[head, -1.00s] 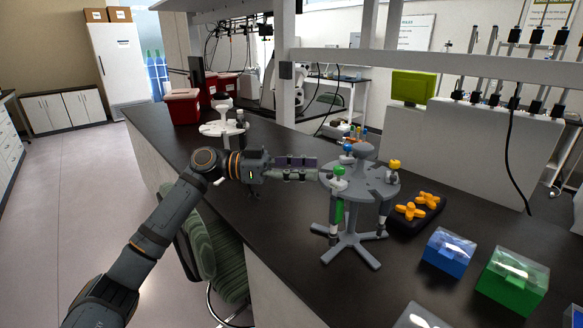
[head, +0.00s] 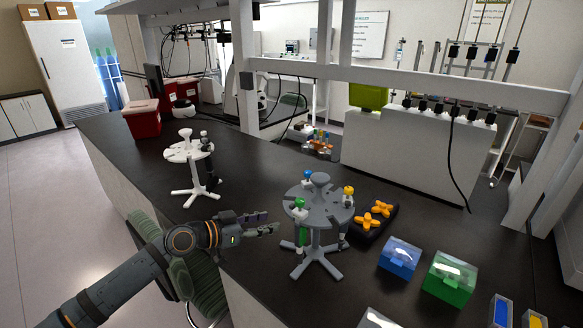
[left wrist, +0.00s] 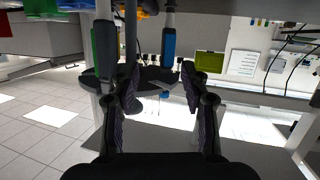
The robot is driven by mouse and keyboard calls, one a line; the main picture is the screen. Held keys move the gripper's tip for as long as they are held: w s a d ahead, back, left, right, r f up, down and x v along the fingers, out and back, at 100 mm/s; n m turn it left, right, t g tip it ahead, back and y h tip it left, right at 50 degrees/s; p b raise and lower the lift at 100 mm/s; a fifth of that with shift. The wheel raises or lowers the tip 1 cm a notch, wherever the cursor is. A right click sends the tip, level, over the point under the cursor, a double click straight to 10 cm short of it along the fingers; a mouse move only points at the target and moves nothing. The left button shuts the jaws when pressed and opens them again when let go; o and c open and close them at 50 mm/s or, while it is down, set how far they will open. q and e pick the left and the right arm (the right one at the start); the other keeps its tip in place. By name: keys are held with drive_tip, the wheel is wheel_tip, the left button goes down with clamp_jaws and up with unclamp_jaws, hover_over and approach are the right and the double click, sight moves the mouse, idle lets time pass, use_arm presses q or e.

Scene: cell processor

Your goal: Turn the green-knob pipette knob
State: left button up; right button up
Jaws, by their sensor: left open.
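The green-knob pipette hangs in a grey round stand (head: 318,213) on the black bench in the head view. Its green knob (head: 300,203) is upright at the stand's left front. A blue knob (head: 307,174) and a yellow knob (head: 348,190) sit on other pipettes in the same stand. My left gripper (head: 276,223) is open, just left of the green-knob pipette and lower than its knob, apart from it in the head view. The left wrist view shows the open fingers (left wrist: 160,88), with nothing held, and pipette bodies beyond them. My right gripper is not in view.
A white pipette stand (head: 188,152) stands behind to the left. Orange pieces on a black tray (head: 368,231), a blue box (head: 399,257) and a green box (head: 449,278) lie right of the grey stand. A green chair (head: 185,265) is below my arm.

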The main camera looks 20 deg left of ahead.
use_arm(q)
wheel_tip(320, 180, up, 4)
drive_tip(key=s+d+t+y+p, duration=0.1)
drive_tip(key=s+p, duration=0.2)
drive_tip(key=t+p, duration=0.2)
drive_tip(key=p, duration=0.2)
approach(296, 203)
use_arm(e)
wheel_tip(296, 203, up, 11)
use_arm(q)
drive_tip(key=shift+n+t+h, duration=0.3)
drive_tip(key=shift+t+h, duration=0.1)
drive_tip(key=b+x, duration=0.3)
drive_tip(key=f+b+x, duration=0.1)
drive_tip(key=b+x, duration=0.2)
drive_tip(key=b, duration=0.1)
drive_tip(key=shift+f, duration=0.25)
drive_tip(key=x, duration=0.3)
drive_tip(key=shift+w+r+p, duration=0.3)
drive_tip(key=shift+w+r, duration=0.05)
drive_tip(key=shift+x, duration=0.8)
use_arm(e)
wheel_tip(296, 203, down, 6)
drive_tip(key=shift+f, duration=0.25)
use_arm(q)
drive_tip(key=shift+s+d+f, duration=0.1)
